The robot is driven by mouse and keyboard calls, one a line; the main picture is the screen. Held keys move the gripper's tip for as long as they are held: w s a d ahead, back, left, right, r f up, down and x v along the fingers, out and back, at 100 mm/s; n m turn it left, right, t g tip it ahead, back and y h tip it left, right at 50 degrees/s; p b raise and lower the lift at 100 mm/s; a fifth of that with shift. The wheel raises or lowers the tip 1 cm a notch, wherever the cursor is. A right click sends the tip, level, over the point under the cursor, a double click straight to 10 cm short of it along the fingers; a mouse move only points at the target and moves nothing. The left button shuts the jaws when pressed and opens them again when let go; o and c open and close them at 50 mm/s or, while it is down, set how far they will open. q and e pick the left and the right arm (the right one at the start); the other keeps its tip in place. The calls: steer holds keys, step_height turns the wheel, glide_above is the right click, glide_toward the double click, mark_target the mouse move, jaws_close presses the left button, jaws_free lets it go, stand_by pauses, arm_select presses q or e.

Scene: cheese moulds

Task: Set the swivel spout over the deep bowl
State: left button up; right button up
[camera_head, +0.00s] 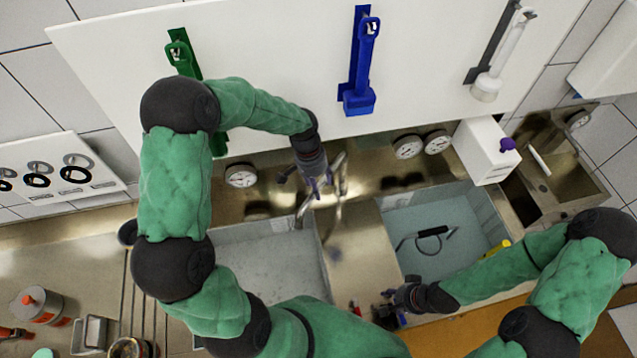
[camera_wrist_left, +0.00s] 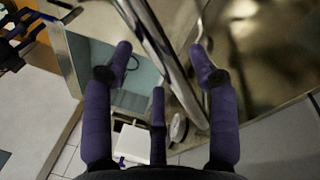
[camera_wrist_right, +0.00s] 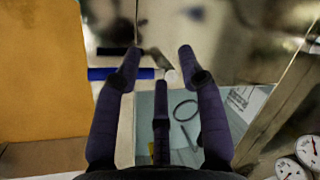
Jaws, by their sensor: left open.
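The swivel spout (camera_head: 303,209) is a shiny metal pipe at the back between two sink bowls; its lower end shows by the back right corner of the left bowl. The left bowl (camera_head: 270,262) is grey inside. The right bowl (camera_head: 462,205) is bluish inside and holds a dark, handled tool. I cannot tell which is deeper. My left gripper (camera_head: 318,187) is open at the spout; in the left wrist view the metal pipe (camera_wrist_left: 160,48) passes between its spread fingers (camera_wrist_left: 163,62). My right gripper (camera_head: 392,300) is open near the front rim of the right bowl, fingers apart (camera_wrist_right: 158,58).
Round dials (camera_head: 241,176) sit along the back. A white box with a purple knob (camera_head: 507,144) stands right of the right bowl. Green, blue (camera_head: 358,95) and white tools hang on the back board. Small items, including a blue one (camera_wrist_right: 112,73), lie near my right gripper.

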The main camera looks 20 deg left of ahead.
arm_select(q)
steer(key=shift+d+f, duration=0.1)
steer(key=shift+f, duration=0.4)
jaws_close()
